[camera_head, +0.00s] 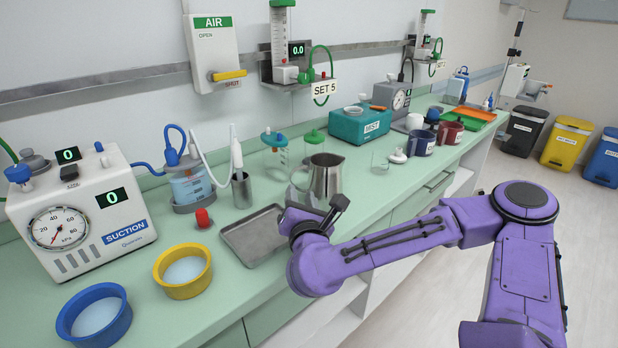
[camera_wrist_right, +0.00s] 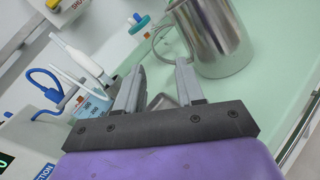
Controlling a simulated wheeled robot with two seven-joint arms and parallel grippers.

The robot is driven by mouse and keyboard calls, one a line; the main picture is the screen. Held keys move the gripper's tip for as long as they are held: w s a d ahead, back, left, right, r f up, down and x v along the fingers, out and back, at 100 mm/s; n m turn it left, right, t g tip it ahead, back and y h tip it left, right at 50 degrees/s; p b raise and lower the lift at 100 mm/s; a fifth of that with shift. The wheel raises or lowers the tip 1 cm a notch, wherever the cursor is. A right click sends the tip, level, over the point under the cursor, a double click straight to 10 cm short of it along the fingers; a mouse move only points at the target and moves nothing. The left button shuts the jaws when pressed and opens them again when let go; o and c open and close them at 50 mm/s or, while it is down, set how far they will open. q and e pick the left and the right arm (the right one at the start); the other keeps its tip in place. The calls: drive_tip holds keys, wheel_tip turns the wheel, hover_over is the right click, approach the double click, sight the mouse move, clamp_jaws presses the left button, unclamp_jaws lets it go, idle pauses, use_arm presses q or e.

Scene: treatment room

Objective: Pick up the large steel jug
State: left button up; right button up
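The large steel jug (camera_head: 326,178) stands upright on the green counter, behind my right gripper in the head view. In the right wrist view the jug (camera_wrist_right: 222,42) is at the top right, with its handle (camera_wrist_right: 163,42) towards the left. My right gripper (camera_wrist_right: 160,82) is open, its two fingers apart, with the jug's handle just beyond the fingertips; I see no contact. In the head view my right gripper (camera_head: 318,212) is partly hidden by its own wrist. My left gripper is in neither view.
A metal tray (camera_head: 237,236) lies left of my right gripper. A steel cup (camera_head: 241,189) and a suction bottle (camera_head: 190,187) stand behind it. A glass beaker (camera_head: 380,160) is right of the jug. Yellow (camera_head: 161,270) and blue (camera_head: 72,315) bowls sit at the front left.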

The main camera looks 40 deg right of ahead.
sight(292, 173)
drive_tip(key=p+x, duration=0.1)
drive_tip(key=x, duration=0.2)
drive_tip(key=p+x, duration=0.1)
drive_tip(key=x, duration=0.2)
drive_tip(key=a+p+x, duration=0.1)
drive_tip(key=x, duration=0.2)
drive_tip(key=shift+w+r, duration=0.25)
drive_tip(key=shift+w, duration=0.1)
drive_tip(key=shift+w+d+f, duration=0.1)
drive_tip(key=shift+w+d, duration=0.25)
drive_tip(key=shift+d, duration=0.05)
clamp_jaws()
idle(0.4)
